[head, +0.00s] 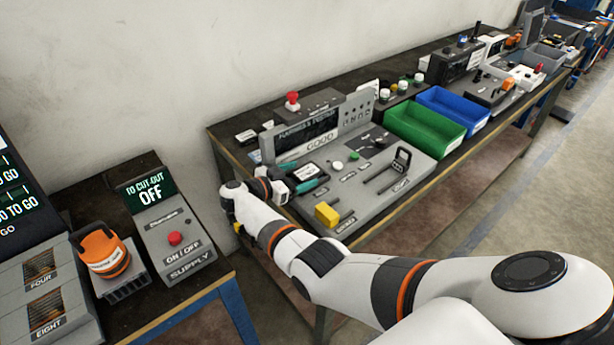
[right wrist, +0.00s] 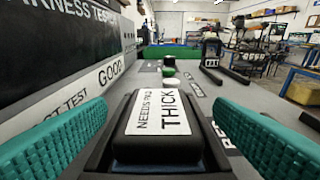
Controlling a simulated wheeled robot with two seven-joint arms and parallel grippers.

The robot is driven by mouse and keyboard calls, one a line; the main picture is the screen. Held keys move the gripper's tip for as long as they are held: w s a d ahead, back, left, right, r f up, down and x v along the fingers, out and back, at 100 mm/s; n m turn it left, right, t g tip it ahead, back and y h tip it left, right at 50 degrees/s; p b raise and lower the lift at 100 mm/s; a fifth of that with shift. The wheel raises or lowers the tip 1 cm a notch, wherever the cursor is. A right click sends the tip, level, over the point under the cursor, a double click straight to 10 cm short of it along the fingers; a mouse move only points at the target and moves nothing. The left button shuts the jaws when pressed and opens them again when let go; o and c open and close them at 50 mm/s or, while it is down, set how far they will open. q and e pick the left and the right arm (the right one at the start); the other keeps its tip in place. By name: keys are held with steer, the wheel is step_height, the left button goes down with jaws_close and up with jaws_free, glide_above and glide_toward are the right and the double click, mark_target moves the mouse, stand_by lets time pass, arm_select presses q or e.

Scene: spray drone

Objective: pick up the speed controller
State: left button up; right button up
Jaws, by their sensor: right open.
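A dark box with a white label reading "NEEDS PAD THICK", likely the speed controller (right wrist: 158,115), lies on the grey harness tester (head: 385,185). It also shows in the head view (head: 307,171), partly hidden by my gripper. My right gripper (head: 302,178) is open at the tester's left end. In the right wrist view its teal fingers (right wrist: 162,108) stand on either side of the box, with a gap on both sides. My left gripper is not in view.
A yellow block (head: 326,214) and a black upright handle (head: 402,160) stand on the tester. Green (head: 425,128) and blue (head: 455,108) bins are to its right. A supply box (head: 172,238) and an orange device (head: 102,252) sit on the left bench.

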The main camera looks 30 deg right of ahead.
steer(key=shift+w+d+f, duration=0.1)
steer(key=shift+d+f, duration=0.05)
steer(key=shift+d, duration=0.35)
steer(key=shift+a, duration=0.1)
steer(key=c, duration=1.1)
